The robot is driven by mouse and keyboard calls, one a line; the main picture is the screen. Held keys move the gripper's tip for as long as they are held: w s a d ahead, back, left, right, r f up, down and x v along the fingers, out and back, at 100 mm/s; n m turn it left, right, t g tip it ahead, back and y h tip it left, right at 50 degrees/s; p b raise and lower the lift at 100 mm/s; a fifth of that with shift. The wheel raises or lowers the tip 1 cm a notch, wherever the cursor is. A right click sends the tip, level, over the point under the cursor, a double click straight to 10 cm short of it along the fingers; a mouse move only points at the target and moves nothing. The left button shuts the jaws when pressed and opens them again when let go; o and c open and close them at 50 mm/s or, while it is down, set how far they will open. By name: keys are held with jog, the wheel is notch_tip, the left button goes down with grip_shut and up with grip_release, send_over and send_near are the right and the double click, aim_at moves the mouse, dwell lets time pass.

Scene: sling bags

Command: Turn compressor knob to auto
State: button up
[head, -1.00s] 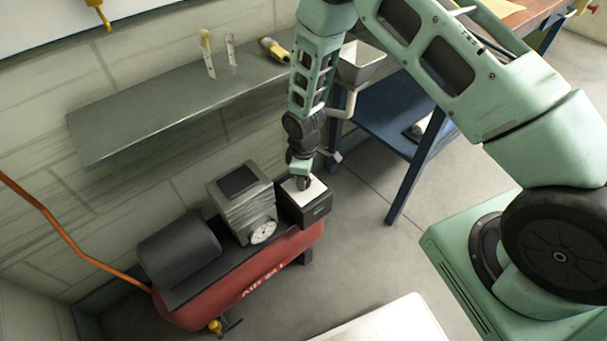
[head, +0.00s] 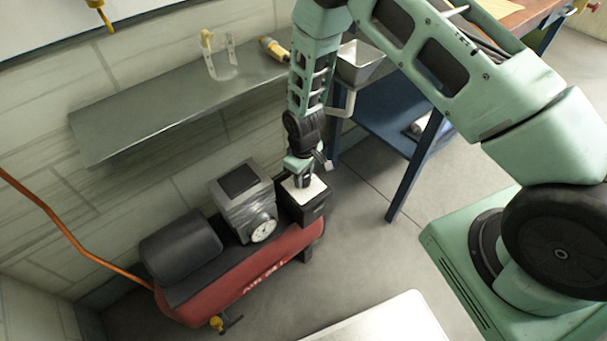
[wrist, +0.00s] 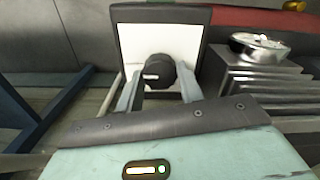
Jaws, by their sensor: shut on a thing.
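The compressor (head: 250,268) is a red tank on the floor by the wall, with a grey finned pump block, a round white gauge (head: 263,230) and a black control box (head: 314,211) with a white top plate. The black knob (wrist: 159,71) stands on that white plate (wrist: 128,45) and has a light pointer mark, seen near its left side in the wrist view. My gripper (wrist: 160,88) is shut on the knob, one finger on each side of it. In the head view my gripper (head: 302,181) hides the knob. Any labels on the plate are not readable.
A grey shelf (head: 130,128) runs along the wall above the compressor. A blue-legged workbench (head: 415,165) stands to the right. A white surface (head: 385,325) is at the bottom front. An orange hose (head: 75,238) runs at the left.

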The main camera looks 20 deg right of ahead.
jog(key=o, duration=1)
notch_tip(320, 180, up, 17)
jog(key=p, duration=0.2)
jog(key=shift+r, duration=0.2)
